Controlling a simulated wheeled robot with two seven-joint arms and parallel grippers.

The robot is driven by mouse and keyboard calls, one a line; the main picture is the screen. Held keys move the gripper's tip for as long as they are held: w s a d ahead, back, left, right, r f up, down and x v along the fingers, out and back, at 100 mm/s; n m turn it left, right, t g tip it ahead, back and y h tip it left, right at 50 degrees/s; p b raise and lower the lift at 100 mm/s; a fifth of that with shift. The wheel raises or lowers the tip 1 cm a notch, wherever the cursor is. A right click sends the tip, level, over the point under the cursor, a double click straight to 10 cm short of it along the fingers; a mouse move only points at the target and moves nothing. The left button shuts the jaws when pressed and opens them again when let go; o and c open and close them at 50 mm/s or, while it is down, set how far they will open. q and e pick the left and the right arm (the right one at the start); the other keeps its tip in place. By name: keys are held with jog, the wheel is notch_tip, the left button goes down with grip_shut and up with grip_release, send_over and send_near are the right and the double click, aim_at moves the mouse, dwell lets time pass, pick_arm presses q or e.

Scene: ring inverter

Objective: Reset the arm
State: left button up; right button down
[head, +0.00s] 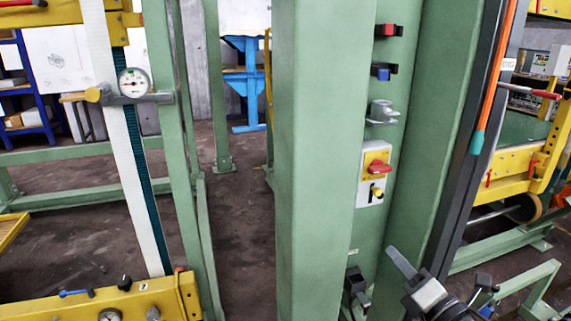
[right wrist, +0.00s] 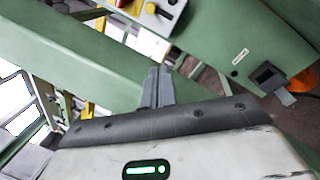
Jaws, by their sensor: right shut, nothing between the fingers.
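My right gripper (head: 400,262) is at the lower right of the head view, in front of the green machine column (head: 312,160). Its fingers also show in the right wrist view (right wrist: 157,88), where they are closed together with nothing between them. The panel is partly seen at the top of the right wrist view (right wrist: 138,12). The gripper is below and apart from it. My left gripper is not in view.
Red (head: 388,30) and blue (head: 381,73) fittings and a grey bracket (head: 382,112) stick out above the panel. A black socket box (right wrist: 268,76) sits low on the column. Bare floor (head: 243,220) lies between the posts.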

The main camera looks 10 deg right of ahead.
jog(key=s+a+f+m+g+h, duration=0.1)
jog(key=s+a+f+m+g, duration=0.3)
jog(key=s+f+m, duration=0.5)
jog(key=s+a+f+m+g+h, duration=0.1)
jog(key=s+a+f+m+g, duration=0.3)
jog(key=s+a+f+m, duration=0.5)
jog(key=f+m, duration=0.1)
jog(key=m, duration=0.7)
jog(key=shift+a+g, duration=0.25)
jog(key=shift+g, duration=0.05)
